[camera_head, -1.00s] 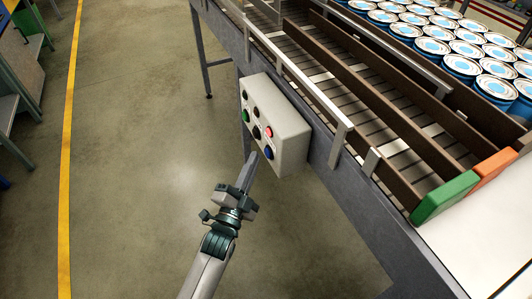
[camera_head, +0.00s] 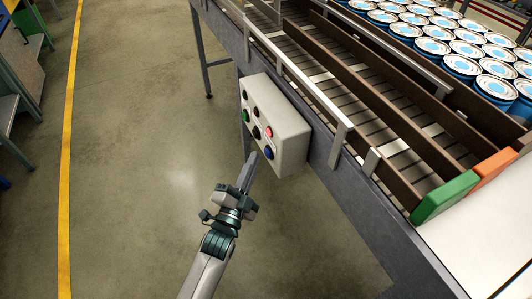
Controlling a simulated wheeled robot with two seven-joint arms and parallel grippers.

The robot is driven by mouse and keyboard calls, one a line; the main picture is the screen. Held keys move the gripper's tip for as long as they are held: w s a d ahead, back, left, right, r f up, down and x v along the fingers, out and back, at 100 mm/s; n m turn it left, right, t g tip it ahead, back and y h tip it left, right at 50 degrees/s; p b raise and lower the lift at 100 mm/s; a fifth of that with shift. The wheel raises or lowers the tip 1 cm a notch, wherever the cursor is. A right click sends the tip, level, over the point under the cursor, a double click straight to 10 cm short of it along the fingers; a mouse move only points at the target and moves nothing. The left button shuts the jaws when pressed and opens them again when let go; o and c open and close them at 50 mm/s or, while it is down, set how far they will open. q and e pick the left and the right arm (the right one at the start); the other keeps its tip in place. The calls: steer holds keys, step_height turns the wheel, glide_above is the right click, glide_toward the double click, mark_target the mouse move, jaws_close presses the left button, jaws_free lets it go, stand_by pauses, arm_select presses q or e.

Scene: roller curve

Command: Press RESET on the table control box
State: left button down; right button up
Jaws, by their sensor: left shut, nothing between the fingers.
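The control box (camera_head: 289,135) is a light grey box fixed to the side of the table (camera_head: 345,190). Its face carries a green button (camera_head: 246,116), a red lit button (camera_head: 268,132), a blue button (camera_head: 269,153) and several dark round controls. No lettering is readable. My left gripper (camera_head: 254,155) is shut and empty. Its tip points up at the lower part of the box face, just left of the blue button; I cannot tell whether it touches. My right gripper is not in view.
A roller conveyor (camera_head: 365,115) with brown rails runs above the box. Many blue-and-white cans (camera_head: 463,65) stand at the upper right. A green block (camera_head: 445,197) and an orange block (camera_head: 494,172) sit at the lane ends.

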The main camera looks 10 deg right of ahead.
arm_select(q)
steer(key=shift+w+d, duration=0.1)
steer(key=shift+d, duration=0.05)
steer(key=shift+d, duration=0.3)
steer(key=shift+w+d, duration=0.2)
steer(key=shift+d, duration=0.2)
stand_by(1.1)
steer(key=shift+a, duration=0.15)
steer(key=shift+s+a, duration=0.3)
steer(key=shift+a, duration=0.4)
steer(key=shift+a+p, duration=0.1)
steer(key=shift+p, duration=0.2)
steer(key=a, duration=0.1)
steer(key=s+a+p, duration=0.1)
steer(key=a, duration=0.2)
steer(key=shift+s+a, duration=0.25)
